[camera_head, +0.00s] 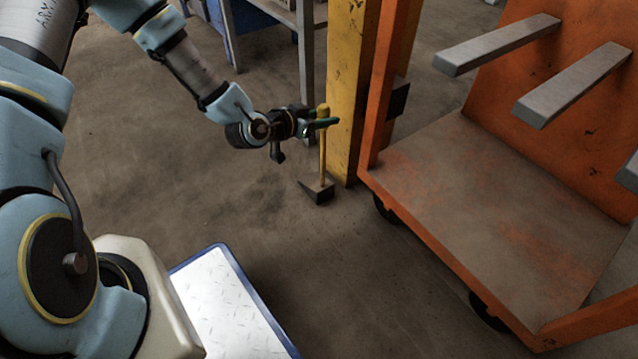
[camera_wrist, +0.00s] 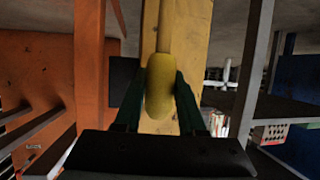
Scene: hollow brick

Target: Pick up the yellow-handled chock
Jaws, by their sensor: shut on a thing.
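The chock (camera_head: 318,190) is a dark wedge with an upright yellow handle (camera_head: 322,150). In the head view it is low at the floor, beside the foot of a yellow post. My gripper (camera_head: 322,123) is shut on the upper part of the handle. In the wrist view the rounded yellow handle end (camera_wrist: 160,88) sits between the two dark green fingers of my gripper (camera_wrist: 160,100). The wedge is hidden in the wrist view. I cannot tell whether the wedge touches the floor.
The yellow post (camera_head: 350,90) stands right behind the chock. An orange cart (camera_head: 500,200) with grey bars (camera_head: 500,45) is at the right. A blue-edged metal plate (camera_head: 225,300) is at the front. A grey-legged table (camera_head: 306,50) stands behind. The floor at left is clear.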

